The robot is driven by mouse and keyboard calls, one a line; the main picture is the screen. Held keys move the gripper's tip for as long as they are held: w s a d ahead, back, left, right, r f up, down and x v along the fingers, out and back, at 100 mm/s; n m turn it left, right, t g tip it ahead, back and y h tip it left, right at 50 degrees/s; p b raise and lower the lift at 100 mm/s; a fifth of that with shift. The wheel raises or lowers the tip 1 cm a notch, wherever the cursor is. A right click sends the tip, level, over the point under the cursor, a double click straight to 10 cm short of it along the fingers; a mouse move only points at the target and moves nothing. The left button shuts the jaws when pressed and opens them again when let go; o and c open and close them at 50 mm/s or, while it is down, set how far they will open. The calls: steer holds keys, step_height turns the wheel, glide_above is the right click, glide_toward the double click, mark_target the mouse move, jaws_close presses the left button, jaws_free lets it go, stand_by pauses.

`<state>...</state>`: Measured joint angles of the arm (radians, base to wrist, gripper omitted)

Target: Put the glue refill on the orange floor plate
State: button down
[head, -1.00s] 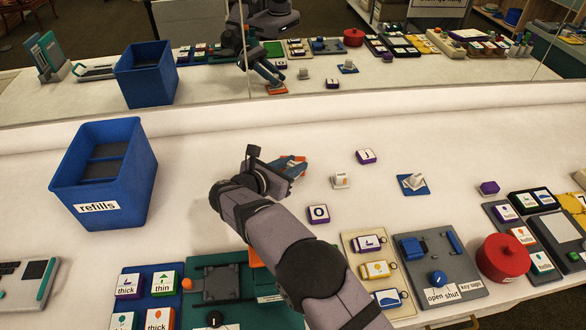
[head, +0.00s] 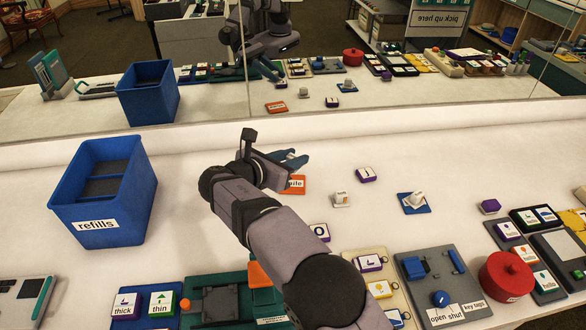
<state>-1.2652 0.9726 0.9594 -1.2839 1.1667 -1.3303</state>
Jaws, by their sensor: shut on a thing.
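The orange floor plate (head: 296,185) lies flat on the table just below my gripper, its white label partly covered. Its top looks bare, also in the mirror (head: 276,106). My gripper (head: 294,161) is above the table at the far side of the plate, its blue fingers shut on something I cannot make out. I cannot identify the glue refill for sure. A small pale labelled piece (head: 340,198) stands on a pale plate to the right. Another pale piece (head: 416,199) stands on a blue plate (head: 405,207) farther right.
A blue bin labelled "refills" (head: 98,225) stands at the left. A purple-edged tile (head: 366,174) and an "O" tile (head: 319,232) lie near the orange plate. A red round pot (head: 507,277) stands at the right. A mirror spans the back. The table between bin and arm is clear.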

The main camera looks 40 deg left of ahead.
steer(key=shift+r, duration=0.4)
steer(key=w+d+r, duration=0.5)
steer(key=s+a+f+n+y, duration=0.1)
steer(key=a, duration=0.1)
steer(key=s+a+f+n+y, duration=0.1)
steer(key=a+f+n+y, duration=0.1)
steer(key=s+a+f+n+g+y, duration=0.1)
steer(key=a+f+y, duration=0.1)
steer(key=a, duration=0.1)
steer(key=shift+n, duration=0.3)
steer(key=shift+f+b, duration=0.35)
steer(key=shift+f, duration=4.55)
steer(key=shift+f, duration=0.15)
steer(key=c, duration=1.5)
jaws_free()
steer(key=shift+o, duration=0.2)
